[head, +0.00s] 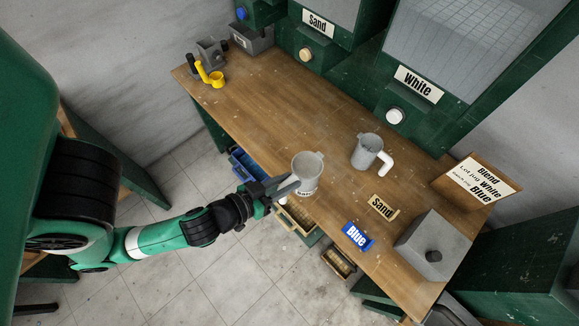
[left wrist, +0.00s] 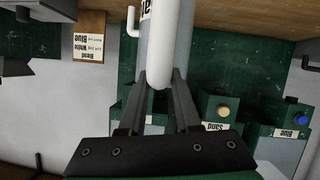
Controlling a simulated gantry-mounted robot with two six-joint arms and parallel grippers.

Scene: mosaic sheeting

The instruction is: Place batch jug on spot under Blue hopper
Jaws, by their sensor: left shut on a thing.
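My left gripper (head: 286,187) is shut on the white handle of a grey jug (head: 307,168) with a dark-lettered label low on its side. The jug is upright at the bench's front edge; its exact height over the wood is hard to tell. In the left wrist view the fingers (left wrist: 163,95) close around its handle (left wrist: 160,50), and the jug's body (left wrist: 183,45) runs out of the top of the picture. The Blue hopper is at the far back left, with its blue knob (head: 242,13); its label (left wrist: 290,133) shows in the left wrist view. The spot under it is not clearly visible. My right gripper is out of view.
A second grey jug (head: 368,150) with a white handle stands to the right. The Sand hopper (head: 305,54) and White hopper (head: 396,115) line the back. Yellow scoop (head: 210,75) and grey bin (head: 252,38) are at back left. The bench middle (head: 270,105) is clear.

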